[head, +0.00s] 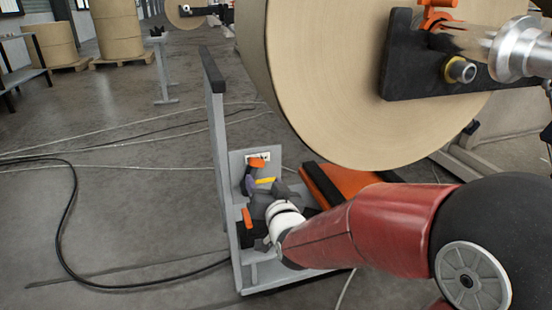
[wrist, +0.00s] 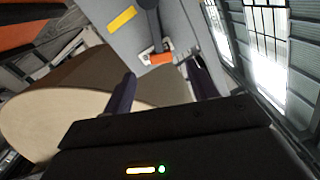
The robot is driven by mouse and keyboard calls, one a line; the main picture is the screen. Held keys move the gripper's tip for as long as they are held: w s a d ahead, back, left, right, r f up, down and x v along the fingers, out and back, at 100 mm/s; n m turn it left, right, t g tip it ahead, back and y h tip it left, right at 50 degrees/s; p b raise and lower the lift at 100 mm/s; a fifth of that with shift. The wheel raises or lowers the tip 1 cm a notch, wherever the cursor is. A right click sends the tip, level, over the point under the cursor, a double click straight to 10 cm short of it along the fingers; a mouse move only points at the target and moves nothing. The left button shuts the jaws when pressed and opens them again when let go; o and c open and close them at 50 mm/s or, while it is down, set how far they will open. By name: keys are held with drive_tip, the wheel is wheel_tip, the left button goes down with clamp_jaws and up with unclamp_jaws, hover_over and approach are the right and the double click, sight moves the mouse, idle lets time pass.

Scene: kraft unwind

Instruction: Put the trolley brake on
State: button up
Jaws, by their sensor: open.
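The trolley (head: 218,150) is a grey upright frame on the floor below the big paper roll. Its grey panel (wrist: 188,25) carries a dark lever (wrist: 150,20) with an orange end (wrist: 160,58), beside a small white plate (wrist: 146,56) and a yellow label (wrist: 121,20). The orange end also shows in the head view (head: 257,162). My gripper (wrist: 163,72) is open, its two dark fingers apart, with the orange end between and just beyond the tips in the picture. Contact cannot be told. In the head view my gripper (head: 263,188) partly hides the panel.
A large paper roll (head: 350,90) hangs close above my arm. A second orange part (head: 247,218) sits low on the trolley, and an orange slab (head: 345,190) lies to its right. Cables (head: 70,200) cross the floor at left, where there is open room.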

sight(258, 165)
drive_tip(key=x, duration=0.8)
drive_tip(key=shift+w+d+r, duration=0.1)
drive_tip(key=shift+d+r, duration=0.05)
drive_tip(key=shift+r, duration=0.15)
clamp_jaws()
